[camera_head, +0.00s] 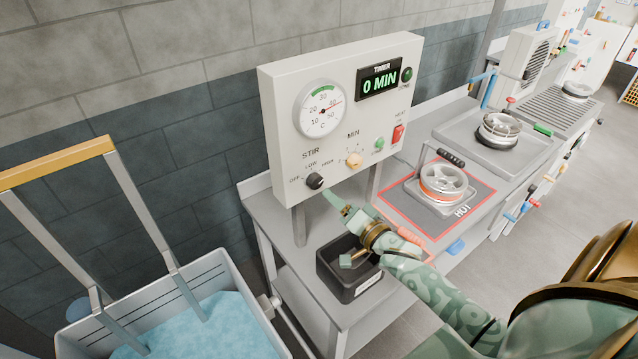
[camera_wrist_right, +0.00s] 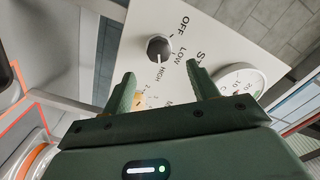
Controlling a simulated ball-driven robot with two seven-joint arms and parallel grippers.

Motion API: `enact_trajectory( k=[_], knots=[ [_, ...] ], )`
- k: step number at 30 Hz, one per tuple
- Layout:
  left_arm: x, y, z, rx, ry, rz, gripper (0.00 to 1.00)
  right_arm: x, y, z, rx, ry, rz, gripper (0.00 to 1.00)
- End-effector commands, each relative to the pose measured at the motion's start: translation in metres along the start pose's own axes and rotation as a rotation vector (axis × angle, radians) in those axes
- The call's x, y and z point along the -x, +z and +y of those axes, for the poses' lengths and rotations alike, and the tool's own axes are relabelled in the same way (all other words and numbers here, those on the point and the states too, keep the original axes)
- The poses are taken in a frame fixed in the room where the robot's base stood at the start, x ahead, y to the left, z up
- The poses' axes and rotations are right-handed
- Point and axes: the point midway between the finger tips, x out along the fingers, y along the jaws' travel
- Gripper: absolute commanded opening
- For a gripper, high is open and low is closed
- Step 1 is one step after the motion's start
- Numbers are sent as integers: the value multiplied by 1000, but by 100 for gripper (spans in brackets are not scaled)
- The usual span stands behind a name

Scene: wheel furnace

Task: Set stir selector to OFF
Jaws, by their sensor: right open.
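The stir selector (camera_head: 315,181) is a dark round knob at the lower left of the white control panel (camera_head: 290,90), with OFF, LOW and HIGH printed around it. It also shows in the right wrist view (camera_wrist_right: 159,48), above and between the fingers. My left gripper is not in view.
A black bin (camera_head: 345,288) stands on the bench under my right gripper. The yellow MIN knob (camera_head: 354,160), a green button (camera_head: 379,144) and a red switch (camera_head: 398,133) share the panel. A spoked wheel (camera_head: 443,180) sits on the red-bordered HOT plate.

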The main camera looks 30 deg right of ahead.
Motion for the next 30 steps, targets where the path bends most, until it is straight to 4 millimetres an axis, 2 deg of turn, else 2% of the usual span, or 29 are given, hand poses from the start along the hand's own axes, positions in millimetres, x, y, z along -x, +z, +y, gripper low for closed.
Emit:
enact_trajectory(
  k=[3,9,15,23,27,28,30],
  knots=[
    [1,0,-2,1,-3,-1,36,-31,-1,-1,1,-2,2,59],
    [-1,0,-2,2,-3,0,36,-66,0,0,2,0,1,59],
    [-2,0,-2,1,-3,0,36,-80,0,0,1,0,0,59],
    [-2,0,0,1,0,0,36,-81,0,0,2,1,0,59],
    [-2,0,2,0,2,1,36,-81,0,0,2,1,-1,20],
    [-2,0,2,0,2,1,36,-81,0,0,2,1,0,15],
    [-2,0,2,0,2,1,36,-81,0,0,2,1,0,15]
  ],
)
